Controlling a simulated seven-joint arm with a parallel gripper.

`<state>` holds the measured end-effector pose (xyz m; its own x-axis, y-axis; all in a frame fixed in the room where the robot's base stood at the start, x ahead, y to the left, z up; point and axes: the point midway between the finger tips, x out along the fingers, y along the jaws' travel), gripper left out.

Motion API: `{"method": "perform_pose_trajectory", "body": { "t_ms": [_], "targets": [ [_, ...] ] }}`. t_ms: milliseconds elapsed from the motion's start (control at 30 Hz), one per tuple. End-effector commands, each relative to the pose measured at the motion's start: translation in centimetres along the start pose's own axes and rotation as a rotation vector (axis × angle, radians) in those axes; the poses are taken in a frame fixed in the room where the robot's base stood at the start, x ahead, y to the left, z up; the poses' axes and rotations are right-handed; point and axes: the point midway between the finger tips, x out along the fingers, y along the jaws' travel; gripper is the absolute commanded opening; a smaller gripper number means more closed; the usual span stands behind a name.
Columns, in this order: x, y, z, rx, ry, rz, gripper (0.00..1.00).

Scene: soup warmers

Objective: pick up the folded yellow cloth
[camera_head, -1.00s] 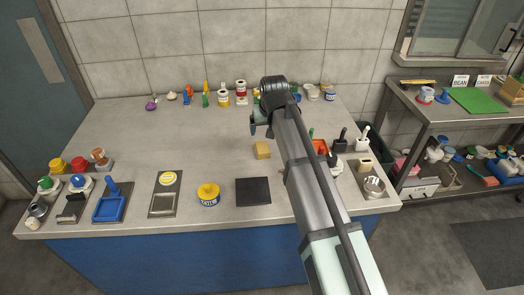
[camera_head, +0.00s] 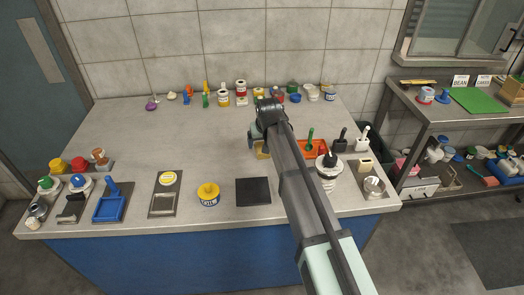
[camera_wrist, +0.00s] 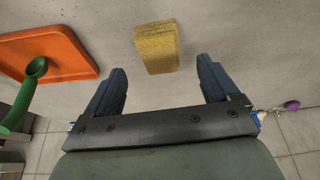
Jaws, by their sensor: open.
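The folded yellow cloth (camera_wrist: 156,47) lies on the grey counter. In the wrist view it is near the top middle, ahead of my gripper (camera_wrist: 163,78) and roughly centred between its fingers. My gripper is open and empty, with its two dark blue fingers apart and not touching the cloth. In the head view the cloth (camera_head: 262,151) is near the middle of the counter, partly hidden behind my gripper (camera_head: 252,141) and arm.
An orange tray (camera_wrist: 65,48) with a green ladle (camera_wrist: 24,94) lies beside the cloth. A dark square mat (camera_head: 253,192) and a yellow tub (camera_head: 208,194) are nearer the front edge. Several jars and cans line the wall. The counter's left middle is clear.

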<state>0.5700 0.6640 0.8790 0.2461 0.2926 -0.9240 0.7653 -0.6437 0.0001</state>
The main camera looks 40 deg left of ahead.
Motion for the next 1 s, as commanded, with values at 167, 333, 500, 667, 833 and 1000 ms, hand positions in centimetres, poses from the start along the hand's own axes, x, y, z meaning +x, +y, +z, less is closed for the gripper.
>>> {"method": "perform_pose_trajectory", "body": {
  "t_ms": [167,333,500,667,833,1000],
  "targets": [
    [2.2,-0.1,0.2,0.000,-0.001,0.000,0.88],
    [4.2,-0.1,0.2,0.000,0.000,0.000,0.88],
    [4.5,-0.1,0.2,0.000,0.001,0.000,0.88],
    [4.4,-0.1,0.2,0.000,0.001,0.000,0.83],
    [4.4,-0.1,0.2,0.000,0.001,0.000,0.66],
    [4.4,-0.1,0.2,0.000,0.001,0.000,0.50]
  ]
}}
